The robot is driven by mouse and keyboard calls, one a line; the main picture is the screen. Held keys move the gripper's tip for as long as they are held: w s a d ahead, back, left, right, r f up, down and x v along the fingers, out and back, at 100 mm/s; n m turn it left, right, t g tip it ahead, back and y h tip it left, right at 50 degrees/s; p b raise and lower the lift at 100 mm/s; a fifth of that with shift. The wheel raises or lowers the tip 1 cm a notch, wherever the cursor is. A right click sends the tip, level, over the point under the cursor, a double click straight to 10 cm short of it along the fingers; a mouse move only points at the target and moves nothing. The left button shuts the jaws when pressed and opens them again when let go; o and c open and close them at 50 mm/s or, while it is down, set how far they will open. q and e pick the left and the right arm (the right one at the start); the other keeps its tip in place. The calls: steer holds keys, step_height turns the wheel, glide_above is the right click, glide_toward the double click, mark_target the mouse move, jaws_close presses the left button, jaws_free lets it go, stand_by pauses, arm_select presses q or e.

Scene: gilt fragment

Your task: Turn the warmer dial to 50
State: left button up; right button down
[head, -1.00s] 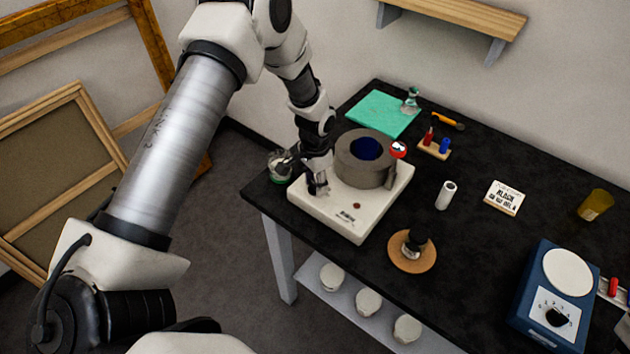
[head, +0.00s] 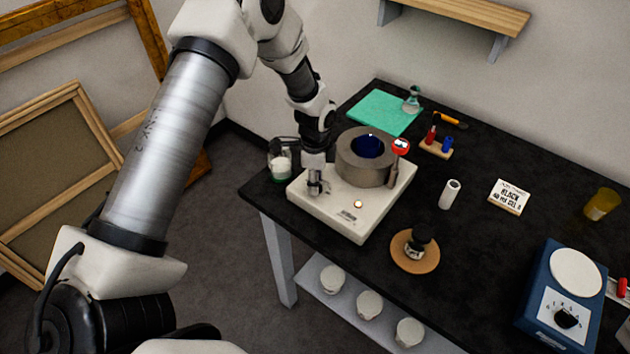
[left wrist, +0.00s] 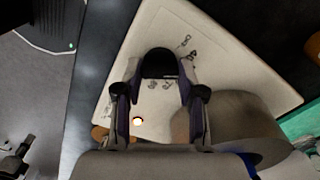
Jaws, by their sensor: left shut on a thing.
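The warmer (head: 345,222) is a low white box at the table's left corner, with a thick grey ring (head: 365,172) on top holding a dark blue inside. A small indicator light (head: 358,204) on its front glows pale yellow; it also shows lit in the left wrist view (left wrist: 137,121). My left gripper (head: 318,188) points down at the warmer's left part. In the left wrist view, its fingers (left wrist: 160,85) are shut around the black dial (left wrist: 160,62). My right gripper is not in view.
A glass jar (head: 280,165) stands close left of the warmer. A red-topped gauge (head: 400,147) stands at the ring's right. A dark bottle (head: 416,242) sits on a round cork mat (head: 404,262). A blue device (head: 550,300) is at the right.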

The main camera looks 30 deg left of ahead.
arm_select(q)
steer(key=shift+w+r+m, duration=0.1)
steer(key=shift+w+m, duration=0.05)
steer(key=shift+m, duration=1.05)
steer(key=o, duration=1)
steer(key=shift+o, duration=0.7)
steer(key=shift+d, duration=0.1)
step_height(320, 180, up, 12)
